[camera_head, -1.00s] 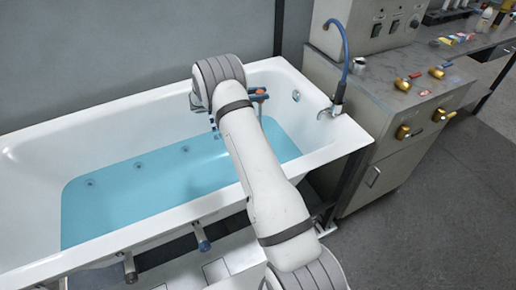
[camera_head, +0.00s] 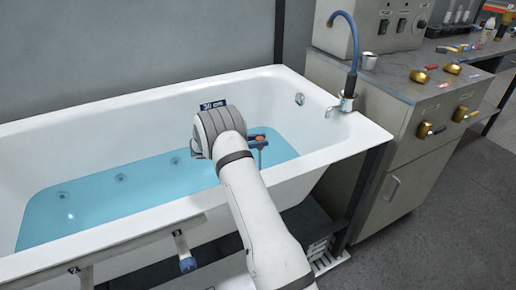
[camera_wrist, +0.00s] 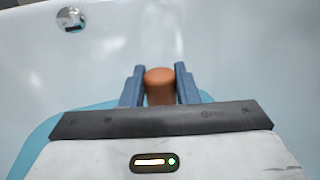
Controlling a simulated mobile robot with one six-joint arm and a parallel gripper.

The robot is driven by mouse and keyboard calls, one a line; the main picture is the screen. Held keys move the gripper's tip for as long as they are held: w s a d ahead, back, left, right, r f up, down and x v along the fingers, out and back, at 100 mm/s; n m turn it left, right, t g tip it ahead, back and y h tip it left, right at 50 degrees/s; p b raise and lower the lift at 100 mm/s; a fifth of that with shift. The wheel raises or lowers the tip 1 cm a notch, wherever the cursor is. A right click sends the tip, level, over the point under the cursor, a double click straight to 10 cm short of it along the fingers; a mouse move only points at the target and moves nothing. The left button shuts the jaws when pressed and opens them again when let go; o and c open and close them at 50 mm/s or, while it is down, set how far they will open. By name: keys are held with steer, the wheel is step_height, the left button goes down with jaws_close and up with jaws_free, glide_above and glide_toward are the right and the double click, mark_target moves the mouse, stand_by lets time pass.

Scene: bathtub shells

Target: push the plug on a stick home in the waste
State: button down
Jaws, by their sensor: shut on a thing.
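My gripper (camera_wrist: 159,88) shows in the wrist view with its two blue-grey fingers shut on an orange-brown knob, the top end of the plug on a stick (camera_wrist: 159,78). In the head view my gripper (camera_head: 257,140) is partly hidden by my arm, and the orange end of the plug on a stick (camera_head: 260,138) shows beside it. The gripper is over the blue water inside the white bathtub (camera_head: 130,113), toward its right end. The stick's lower part, the plug and the waste are hidden from both views.
A chrome overflow fitting (camera_head: 299,99) is on the tub's right end wall; it also shows in the wrist view (camera_wrist: 70,18). A tap with a blue hose (camera_head: 347,100) stands at the right rim. A metal cabinet (camera_head: 385,170) stands right of the tub.

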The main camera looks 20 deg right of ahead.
steer(key=shift+a+r+p, duration=0.1)
steer(key=shift+r+p, duration=0.05)
steer(key=shift+p, duration=0.25)
step_height(320, 180, down, 6)
steer(key=b, duration=0.3)
stand_by(0.4)
steer(key=shift+f+b, duration=0.75)
steer(key=shift+f, duration=1.35)
stand_by(1.7)
steer(key=shift+f, duration=0.25)
steer(key=c, duration=1)
jaws_free()
steer(key=shift+c, duration=0.2)
step_height(320, 180, up, 10)
steer(key=p, duration=0.2)
steer(key=shift+p, duration=0.35)
